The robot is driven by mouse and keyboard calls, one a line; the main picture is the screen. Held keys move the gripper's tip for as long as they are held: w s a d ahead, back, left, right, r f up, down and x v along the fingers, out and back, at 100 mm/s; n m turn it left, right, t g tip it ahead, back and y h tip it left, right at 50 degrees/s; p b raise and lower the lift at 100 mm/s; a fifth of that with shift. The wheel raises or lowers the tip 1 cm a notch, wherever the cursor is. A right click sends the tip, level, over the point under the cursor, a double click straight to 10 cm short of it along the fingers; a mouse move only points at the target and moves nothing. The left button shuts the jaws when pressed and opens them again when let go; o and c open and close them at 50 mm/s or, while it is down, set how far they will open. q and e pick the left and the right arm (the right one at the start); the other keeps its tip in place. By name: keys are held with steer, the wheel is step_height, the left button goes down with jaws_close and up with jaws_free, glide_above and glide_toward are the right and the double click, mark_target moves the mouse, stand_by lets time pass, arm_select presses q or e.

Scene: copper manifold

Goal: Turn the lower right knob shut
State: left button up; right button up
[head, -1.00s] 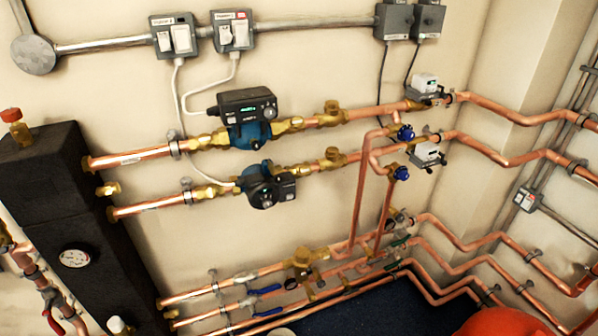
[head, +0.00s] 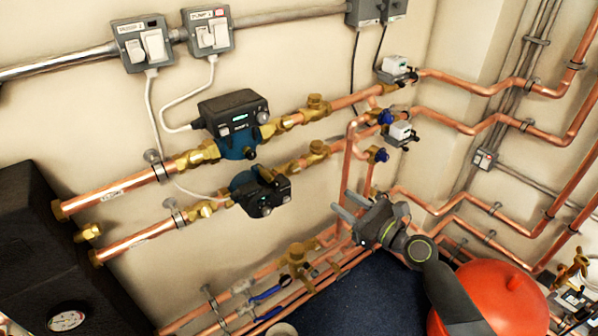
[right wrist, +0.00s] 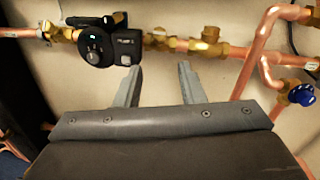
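Two blue knobs sit on the copper pipework right of the pumps. The lower blue knob (head: 378,155) is on a short brass valve, below the upper blue knob (head: 386,117). One blue knob (right wrist: 302,94) shows at the right edge of the right wrist view; I cannot tell which of the two it is. My right gripper (head: 343,203) is open and empty, below and left of the lower knob and apart from it. In the right wrist view its two fingers (right wrist: 158,68) stand spread, pointing toward the pipe beside the pump. My left gripper is not in view.
Two pumps, the upper (head: 235,125) and the lower (head: 262,192), sit on the pipes to the left. A vertical copper pipe (head: 347,165) runs close to the gripper. A red round vessel (head: 500,300) stands at lower right. Blue lever handles (head: 268,292) are low on the wall.

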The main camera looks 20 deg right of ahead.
mark_target(298, 171)
steer(key=x, duration=1.5)
steer(key=shift+w+a+p, duration=0.2)
steer(key=shift+a+p, duration=0.1)
steer(key=shift+p, duration=0.05)
steer(key=c, duration=0.7)
